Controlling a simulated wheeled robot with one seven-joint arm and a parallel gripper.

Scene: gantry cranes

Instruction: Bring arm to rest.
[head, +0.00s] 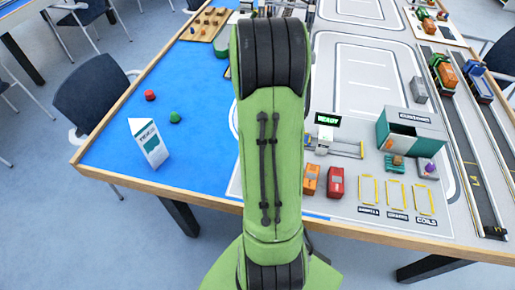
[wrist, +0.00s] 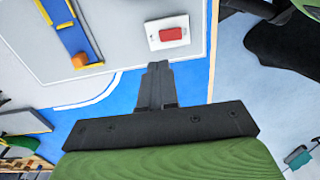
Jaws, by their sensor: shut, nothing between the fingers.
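My gripper (wrist: 158,68) shows in the wrist view with its two dark fingers together and nothing between them. It is over the blue part of the table near the wooden edge. In the head view my green arm stands upright through the middle of the picture, and my gripper cannot be made out there.
The table's wooden edge (wrist: 213,45) runs close beside the fingers. A red button on a white base (wrist: 172,33) lies ahead of them.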

